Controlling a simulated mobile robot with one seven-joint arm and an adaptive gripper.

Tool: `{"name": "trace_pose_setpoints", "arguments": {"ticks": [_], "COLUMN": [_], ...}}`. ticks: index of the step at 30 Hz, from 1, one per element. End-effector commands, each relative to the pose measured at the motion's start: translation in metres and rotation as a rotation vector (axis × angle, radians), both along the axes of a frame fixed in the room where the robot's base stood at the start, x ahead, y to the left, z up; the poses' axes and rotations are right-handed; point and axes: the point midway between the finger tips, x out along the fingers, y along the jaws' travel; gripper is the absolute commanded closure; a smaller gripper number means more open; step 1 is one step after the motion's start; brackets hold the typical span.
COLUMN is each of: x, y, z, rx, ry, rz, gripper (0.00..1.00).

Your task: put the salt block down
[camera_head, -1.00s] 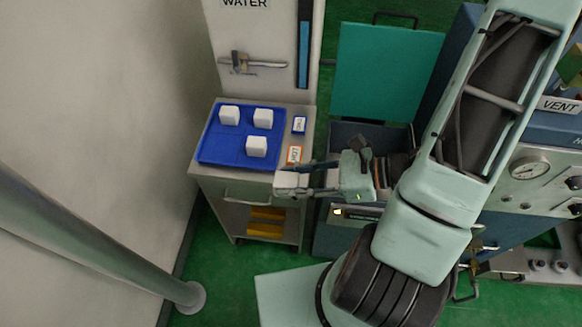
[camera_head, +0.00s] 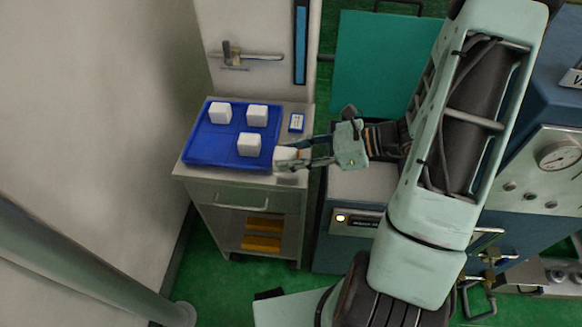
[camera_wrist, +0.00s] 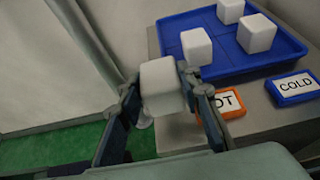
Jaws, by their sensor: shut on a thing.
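My gripper (camera_head: 302,158) is shut on a white salt block (camera_head: 285,154) at the right edge of the blue tray, over the cabinet top. In the wrist view the held salt block (camera_wrist: 162,86) sits between the fingertips, in front of the tray (camera_wrist: 240,68) and beside the orange HOT tag (camera_wrist: 231,102). The blue tray (camera_head: 198,152) lies on the cabinet and bears three other white blocks, two at the back (camera_head: 220,113) (camera_head: 257,115) and one at the front (camera_head: 249,144). Whether the held block touches anything below is hard to tell.
A COLD tag (camera_head: 297,122) lies right of the tray. The cabinet (camera_head: 232,200) has a drawer handle and an open lower shelf. A tall panel with a valve (camera_head: 240,56) rises behind it. A teal raised lid (camera_head: 372,70) and machine stand right. A grey pole (camera_head: 95,260) crosses the left.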

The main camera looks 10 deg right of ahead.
Motion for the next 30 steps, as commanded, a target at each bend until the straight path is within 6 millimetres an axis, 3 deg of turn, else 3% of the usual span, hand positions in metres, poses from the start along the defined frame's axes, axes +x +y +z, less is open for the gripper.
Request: {"name": "trace_pose_setpoints", "arguments": {"ticks": [12,25,26,30], "x": [0.009,0.009,0.009,0.009], "y": [-0.002,-0.002,-0.002,-0.002], "z": [-0.040,-0.044,-0.044,-0.043], "rx": [0.002,0.002,0.000,0.000], "ry": [0.000,-0.001,0.000,0.000], "rz": [0.001,0.000,0.000,0.000], "gripper": [1.00,1.00,0.66,0.51]}}
